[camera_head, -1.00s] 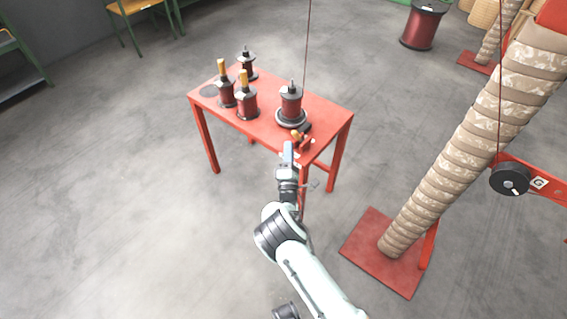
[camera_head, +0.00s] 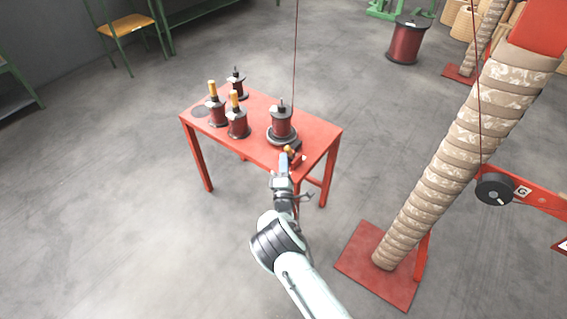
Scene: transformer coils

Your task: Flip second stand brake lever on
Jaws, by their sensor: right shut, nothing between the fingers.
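A red table (camera_head: 262,146) stands in the middle of the head view. Several dark red wire spools stand on it. The spool at the table's right (camera_head: 281,122) sits on a round dark stand (camera_head: 282,137), with a thin wire rising nearby. A small lever with a yellowish tip (camera_head: 290,150) is at the front edge by this stand. I cannot tell how it is set. My right gripper (camera_head: 284,160) is shut and empty, with its tip right at the lever; contact is not clear. My left gripper is not in view.
Two spools with yellow handles (camera_head: 236,121) and a smaller spool (camera_head: 237,83) stand at the table's left and back. A wrapped coil column (camera_head: 430,185) rises from a red base plate (camera_head: 377,265) at the right. Open floor lies to the left.

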